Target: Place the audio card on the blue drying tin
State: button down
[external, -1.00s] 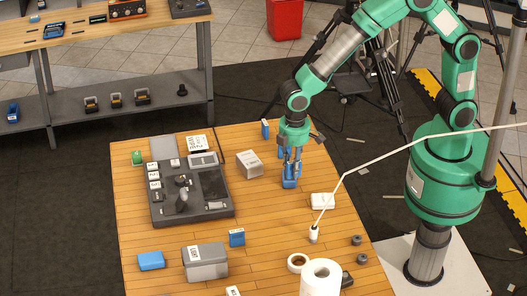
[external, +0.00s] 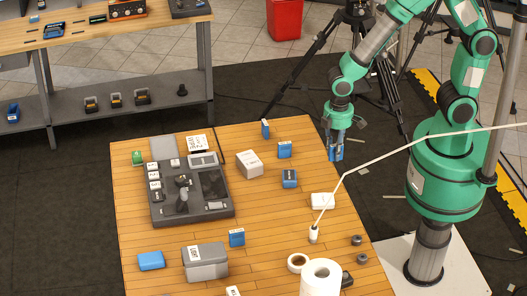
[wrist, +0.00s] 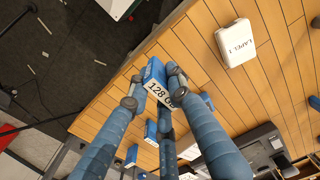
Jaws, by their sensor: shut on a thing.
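My gripper (external: 336,155) is in the air over the table's right edge. In the wrist view its fingers (wrist: 158,92) are shut on a small blue box labelled "128 GB" (wrist: 158,86), which I take as the audio card. Fingers mostly hide it in the external view. A plain flat blue block (external: 151,260) lies at the table's front left; it may be the blue drying tin. A darker blue box (external: 289,178) and a labelled blue box (external: 285,149) stand to the left of my gripper. I cannot tell for certain which one is the tin.
A white "LAPEL 2" box (wrist: 237,42) lies on the table near a pale cable. A grey tray of gear (external: 218,213), a labelled grey case (external: 205,262) and a paper roll (external: 320,279) take up other room. Bare wood (external: 265,215) shows at the middle.

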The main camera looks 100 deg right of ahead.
jog(key=shift+w, duration=0.1)
send_over(289, 174)
jog(key=shift+f, duration=0.75)
jog(key=shift+f, duration=0.15)
jog(key=shift+f+b, duration=0.35)
jog(key=shift+f, duration=1.25)
jog(key=shift+f, duration=0.2)
jog(key=c, duration=1.6)
grip_release()
jog(key=shift+r, duration=0.2)
